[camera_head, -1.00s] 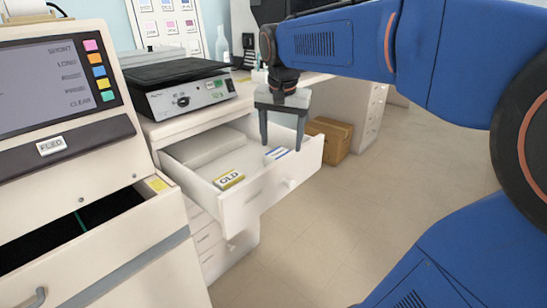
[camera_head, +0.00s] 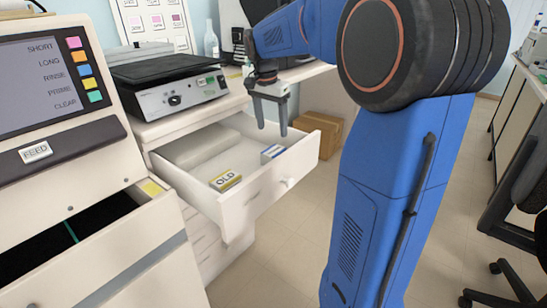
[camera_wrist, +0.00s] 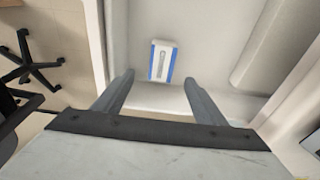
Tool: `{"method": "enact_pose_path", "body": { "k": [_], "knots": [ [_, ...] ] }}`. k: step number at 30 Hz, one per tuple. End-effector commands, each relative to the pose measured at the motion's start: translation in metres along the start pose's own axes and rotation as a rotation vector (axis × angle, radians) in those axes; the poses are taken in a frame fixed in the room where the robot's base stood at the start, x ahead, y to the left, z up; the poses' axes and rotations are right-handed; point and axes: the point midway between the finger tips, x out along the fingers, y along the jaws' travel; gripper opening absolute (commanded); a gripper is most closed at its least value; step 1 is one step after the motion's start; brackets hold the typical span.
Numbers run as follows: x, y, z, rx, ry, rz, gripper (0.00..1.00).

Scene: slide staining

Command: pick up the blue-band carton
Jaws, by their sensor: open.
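The blue-band carton (camera_head: 272,153) is a small white box with blue edges, lying in the open drawer (camera_head: 252,204) near its right side. The fingers look apart from the carton.
A yellow carton marked OLD (camera_head: 225,181) lies in the same drawer, left of the blue-band carton. A grey device with a black top (camera_head: 170,85) stands on the counter above. A staining machine (camera_head: 60,110) with an open drawer is at left. A cardboard box (camera_head: 317,130) sits on the floor.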

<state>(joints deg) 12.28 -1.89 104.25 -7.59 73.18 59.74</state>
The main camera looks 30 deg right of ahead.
Motion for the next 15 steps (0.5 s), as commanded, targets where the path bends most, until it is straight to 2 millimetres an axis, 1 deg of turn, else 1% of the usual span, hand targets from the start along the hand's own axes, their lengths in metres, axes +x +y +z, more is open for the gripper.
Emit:
{"method": "enact_pose_path", "body": {
  "k": [1, 6, 10, 15],
  "knots": [
    [0.009, 0.001, 0.0, 0.0, -0.002, 0.003, 0.65],
    [0.038, 0.001, 0.0, 0.0, -0.002, 0.002, 0.65],
    [0.053, 0.001, 0.0, 0.0, -0.001, 0.001, 0.65],
    [0.061, 0.0, 0.0, -0.001, 0.0, 0.0, 0.65]
  ]
}}
